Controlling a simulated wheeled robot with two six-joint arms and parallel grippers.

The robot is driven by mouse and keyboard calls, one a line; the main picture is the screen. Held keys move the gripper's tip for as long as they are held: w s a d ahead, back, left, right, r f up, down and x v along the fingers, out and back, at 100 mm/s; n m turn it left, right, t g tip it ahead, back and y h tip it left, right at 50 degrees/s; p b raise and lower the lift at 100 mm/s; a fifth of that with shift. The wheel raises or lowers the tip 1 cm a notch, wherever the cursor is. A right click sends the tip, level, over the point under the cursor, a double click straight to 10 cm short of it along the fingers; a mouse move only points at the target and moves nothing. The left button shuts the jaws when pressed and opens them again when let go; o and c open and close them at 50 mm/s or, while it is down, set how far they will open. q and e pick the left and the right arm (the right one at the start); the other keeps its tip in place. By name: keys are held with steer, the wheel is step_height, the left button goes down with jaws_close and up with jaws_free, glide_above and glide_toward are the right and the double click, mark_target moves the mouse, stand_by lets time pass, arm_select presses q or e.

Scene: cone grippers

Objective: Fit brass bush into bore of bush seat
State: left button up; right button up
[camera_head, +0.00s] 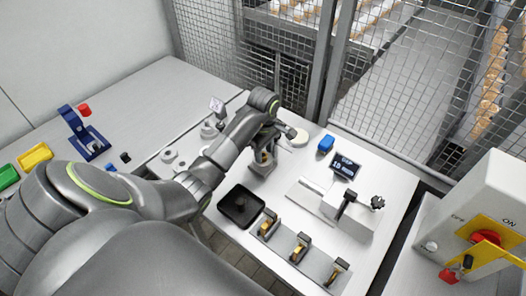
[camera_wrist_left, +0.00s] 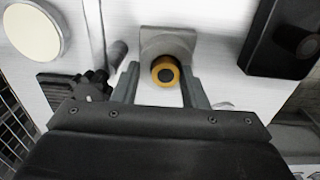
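The brass bush (camera_wrist_left: 165,66) shows in the left wrist view as a yellow ring with a dark centre. It is at the grey bush seat (camera_wrist_left: 167,39), a block that also shows in the head view (camera_head: 262,166). The bush covers the bore, so I cannot tell how deep it sits. My left gripper (camera_head: 268,137) is over the seat. Its two fingers stand on either side of the bush with a visible gap on each side, so it is open. My right gripper is in neither view.
A black tray (camera_head: 241,206) lies beside the seat, and a cream disc (camera_head: 297,137) lies behind it. Several clamps with yellow parts (camera_head: 301,247) line the front edge.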

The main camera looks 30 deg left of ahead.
arm_select(q)
steer(key=shift+s+d+f, duration=0.1)
steer(key=shift+s+f, duration=0.55)
steer(key=shift+f, duration=0.1)
steer(key=shift+w+r+p, duration=0.1)
steer(key=shift+r+p, duration=0.3)
steer(key=shift+p, duration=0.15)
steer(key=shift+r+p, duration=0.35)
steer(key=shift+p, duration=0.1)
steer(key=shift+w+r+b, duration=0.15)
steer(key=shift+r+b, duration=0.55)
steer(key=shift+b, duration=0.1)
step_height(320, 180, up, 3)
steer(key=shift+r+p, duration=0.1)
steer(key=shift+p, duration=0.6)
step_height(320, 180, up, 8)
steer(key=p, duration=0.7)
steer(key=shift+f, duration=0.2)
steer(key=shift+w+f, duration=0.1)
